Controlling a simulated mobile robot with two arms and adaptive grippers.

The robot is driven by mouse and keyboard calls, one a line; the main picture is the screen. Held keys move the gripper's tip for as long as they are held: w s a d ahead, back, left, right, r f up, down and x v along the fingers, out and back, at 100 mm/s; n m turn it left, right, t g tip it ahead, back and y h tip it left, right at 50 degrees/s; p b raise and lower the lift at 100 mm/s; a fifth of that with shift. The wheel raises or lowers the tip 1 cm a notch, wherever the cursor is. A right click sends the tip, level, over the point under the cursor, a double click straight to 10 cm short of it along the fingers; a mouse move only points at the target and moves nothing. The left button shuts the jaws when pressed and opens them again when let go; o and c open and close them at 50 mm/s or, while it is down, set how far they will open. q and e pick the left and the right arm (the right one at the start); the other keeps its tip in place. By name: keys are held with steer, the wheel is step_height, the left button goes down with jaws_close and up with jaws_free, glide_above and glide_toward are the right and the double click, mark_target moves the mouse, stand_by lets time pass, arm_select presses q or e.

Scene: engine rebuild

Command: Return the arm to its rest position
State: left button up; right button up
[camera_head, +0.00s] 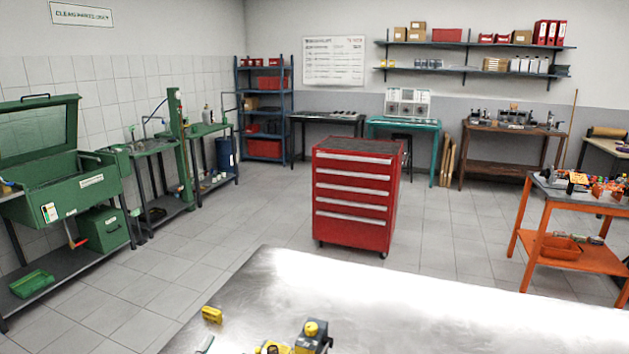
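Neither of my arms nor grippers shows in the head view. A shiny metal bench top (400,310) fills the bottom of the picture. On its near left part lie a small yellow block (212,314), a yellow piece (270,347) cut off by the lower edge, and a dark block with a yellow knob (313,337). I cannot tell exactly what these items are.
A red drawer cabinet (355,195) stands beyond the bench. A green parts washer (70,180) is at the left, an orange cart (570,225) with parts at the right. Tables and a blue shelf (264,108) line the back. Tiled floor (220,255) is clear between.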

arm_select(q)
steer(key=s+a+f+n+g, duration=0.25)
steer(key=s+f+g, duration=0.45)
steer(key=s+f, duration=0.45)
steer(key=s+a+f+n+g, duration=0.25)
steer(key=s+f+g, duration=0.45)
steer(key=s+f, duration=0.4)
steer(key=s+f+g+b, duration=0.1)
steer(key=s+f, duration=0.1)
steer(key=f, duration=1.2)
steer(key=s+f+b, duration=0.2)
steer(key=f, duration=1.2)
steer(key=s+a+f+g+y+b, duration=0.1)
steer(key=s+a+f, duration=0.1)
steer(key=s+f, duration=1.3)
steer(key=shift+s+a+f+g, duration=0.3)
steer(key=shift+a+f, duration=0.1)
steer(key=shift+f, duration=0.2)
